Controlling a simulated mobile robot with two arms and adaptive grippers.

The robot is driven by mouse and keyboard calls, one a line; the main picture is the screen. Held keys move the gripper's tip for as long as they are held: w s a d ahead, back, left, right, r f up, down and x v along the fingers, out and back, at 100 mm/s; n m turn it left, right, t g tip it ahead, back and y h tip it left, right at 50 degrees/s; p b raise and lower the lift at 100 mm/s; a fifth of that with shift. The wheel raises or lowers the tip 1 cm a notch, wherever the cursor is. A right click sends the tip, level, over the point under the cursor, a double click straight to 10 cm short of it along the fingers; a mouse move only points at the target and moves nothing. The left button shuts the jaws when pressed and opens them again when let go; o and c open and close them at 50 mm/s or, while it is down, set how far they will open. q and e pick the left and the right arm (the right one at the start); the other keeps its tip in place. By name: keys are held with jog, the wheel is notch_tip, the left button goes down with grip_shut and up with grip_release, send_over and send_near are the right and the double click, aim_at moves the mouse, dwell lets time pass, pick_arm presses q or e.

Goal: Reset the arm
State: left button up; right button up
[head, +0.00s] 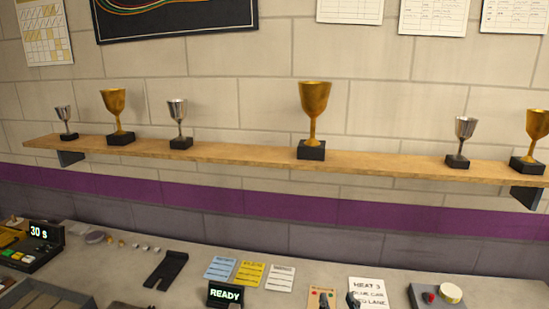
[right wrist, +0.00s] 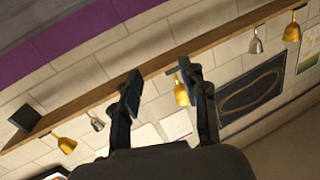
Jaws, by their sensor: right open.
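My right gripper (right wrist: 160,76) is open in the right wrist view, its two dark fingers apart with nothing between them. Its fingertips (head: 338,300) just show at the bottom edge of the head view, in front of the bench. Beyond the fingers, the right wrist view is tilted and shows the wooden shelf (right wrist: 100,96) and a gold trophy (right wrist: 181,92). My left gripper is not in view.
A wooden shelf (head: 230,153) with several gold and silver trophies runs along the wall. Below, the bench (head: 205,254) carries a READY display (head: 225,294), a timer (head: 40,240), coloured cards (head: 250,272), a HEAT 3 sign (head: 368,291) and a control box (head: 437,296).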

jog(key=s+d+f+g+h, duration=0.1)
jog(key=s+d+f+g, duration=0.25)
jog(key=s+f, duration=0.3)
jog(key=s+d+f+g+h, duration=0.1)
jog(key=s+d+f+g, duration=0.3)
jog(key=f, duration=0.3)
jog(key=s+f+n+g, duration=0.1)
jog(key=s+f+g, duration=0.2)
jog(key=s, duration=0.5)
jog(key=s+f+n+g, duration=0.1)
jog(key=s+f+g, duration=0.2)
jog(key=s, duration=0.4)
jog(key=s+f+g+b, duration=0.15)
jog(key=f+b, duration=0.25)
jog(key=f, duration=1.4)
jog(key=s+f+b, duration=0.2)
jog(key=f+b, duration=0.1)
jog(key=f, duration=1.5)
jog(key=s+d+f+g+b, duration=0.1)
jog(key=s+f+b, duration=0.4)
jog(key=s+f, duration=1)
notch_tip(320, 180, down, 3)
jog(key=shift+s+d+n+g, duration=0.3)
jog(key=shift+s+d, duration=0.1)
jog(key=shift+d, duration=0.45)
